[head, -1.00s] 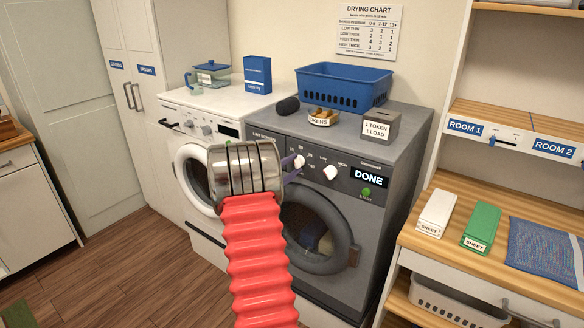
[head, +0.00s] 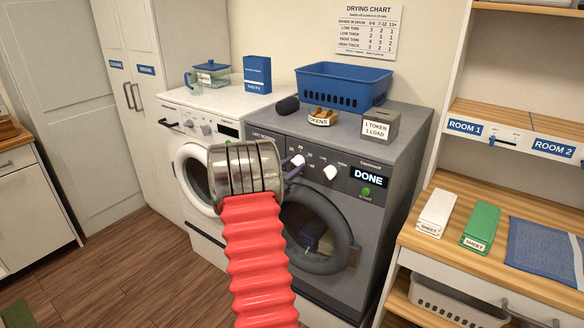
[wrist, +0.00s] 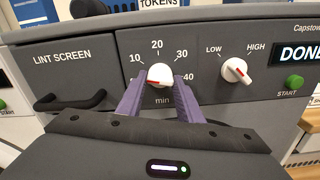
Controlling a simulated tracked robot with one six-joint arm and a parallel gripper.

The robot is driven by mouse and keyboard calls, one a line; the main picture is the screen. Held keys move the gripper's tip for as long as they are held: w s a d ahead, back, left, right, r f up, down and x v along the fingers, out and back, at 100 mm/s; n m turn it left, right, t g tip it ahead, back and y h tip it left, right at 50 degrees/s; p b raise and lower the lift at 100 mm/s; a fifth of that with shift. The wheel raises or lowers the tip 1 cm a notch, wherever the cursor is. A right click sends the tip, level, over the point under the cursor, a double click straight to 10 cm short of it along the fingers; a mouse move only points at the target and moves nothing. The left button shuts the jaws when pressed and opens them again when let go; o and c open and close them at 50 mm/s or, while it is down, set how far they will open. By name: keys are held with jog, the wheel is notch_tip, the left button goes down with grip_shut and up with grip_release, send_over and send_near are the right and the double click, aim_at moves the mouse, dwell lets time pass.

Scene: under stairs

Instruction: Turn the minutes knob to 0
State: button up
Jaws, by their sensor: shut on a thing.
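The minutes knob (wrist: 160,74) is a white dial on the grey dryer's panel, marked 10 to 40 with "min" below. Its red pointer mark shows at the lower left, pointing left, below the 10. The 0 mark is not visible; the left finger covers that area. My gripper (wrist: 160,82) has its two purple fingers on either side of the knob, shut on it. In the head view, the knob (head: 297,160) shows just right of my wrist, with the gripper (head: 292,170) partly hidden behind my arm.
The LOW/HIGH knob (wrist: 236,70) is to the right, with the green START button (wrist: 294,82) and the DONE display (head: 369,179). A lint screen handle (wrist: 70,101) is at the left. A blue basket (head: 343,87) and a token box (head: 381,125) stand on the dryer.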

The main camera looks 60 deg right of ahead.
jog(key=n, duration=0.4)
jog(key=shift+f+n, duration=0.1)
jog(key=shift+n, duration=0.2)
dwell(0.4)
jog(key=o, duration=1.1)
jog(key=a, duration=0.4)
jog(key=w+a, duration=0.1)
jog(key=a, duration=0.4)
jog(key=w+a, duration=0.1)
jog(key=a, duration=0.3)
jog(key=shift+w+a, duration=0.1)
jog(key=shift+a, duration=0.2)
